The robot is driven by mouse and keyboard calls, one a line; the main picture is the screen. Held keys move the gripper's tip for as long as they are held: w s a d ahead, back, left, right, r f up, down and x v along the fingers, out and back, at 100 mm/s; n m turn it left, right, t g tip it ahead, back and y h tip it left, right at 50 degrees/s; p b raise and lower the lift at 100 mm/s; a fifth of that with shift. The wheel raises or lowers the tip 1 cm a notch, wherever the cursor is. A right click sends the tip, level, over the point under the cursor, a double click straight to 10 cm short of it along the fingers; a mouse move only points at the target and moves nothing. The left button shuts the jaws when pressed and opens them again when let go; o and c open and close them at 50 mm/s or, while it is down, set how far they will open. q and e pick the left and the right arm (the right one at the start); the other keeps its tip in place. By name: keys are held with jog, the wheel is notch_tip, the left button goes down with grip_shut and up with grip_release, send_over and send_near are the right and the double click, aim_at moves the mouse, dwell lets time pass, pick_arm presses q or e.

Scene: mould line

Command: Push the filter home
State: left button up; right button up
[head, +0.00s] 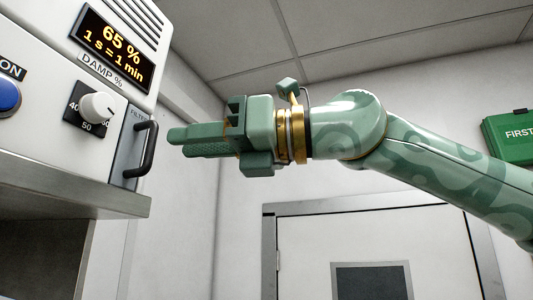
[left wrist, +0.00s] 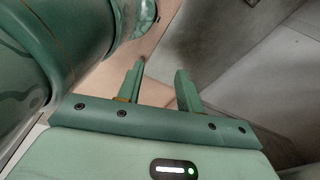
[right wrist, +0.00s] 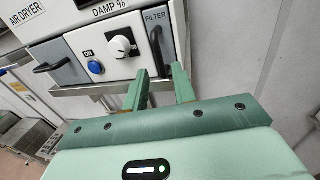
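The filter (head: 129,133) is a grey panel with a black bar handle at the right end of the dryer's front. In the right wrist view the filter (right wrist: 157,17) shows just beyond my right fingers, its handle upright. I cannot tell how far it stands out. My right gripper (head: 172,143) points left at the handle, a short gap away. Its two fingers stand apart with nothing between them in the right wrist view (right wrist: 160,80). My left gripper (left wrist: 158,80) shows only in its wrist view, its fingers apart and empty.
The air dryer (head: 40,120) carries a lit display (head: 113,48) reading 65 %, a damp dial (head: 97,107) and a blue ON button (head: 6,97). A grey ledge (head: 70,188) juts out below it. A door (head: 370,245) and green first-aid box (head: 510,135) are behind.

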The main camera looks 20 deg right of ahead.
jog(key=b+v, duration=0.2)
jog(key=v, duration=0.7)
jog(key=shift+d, duration=0.25)
jog(key=shift+r, duration=0.1)
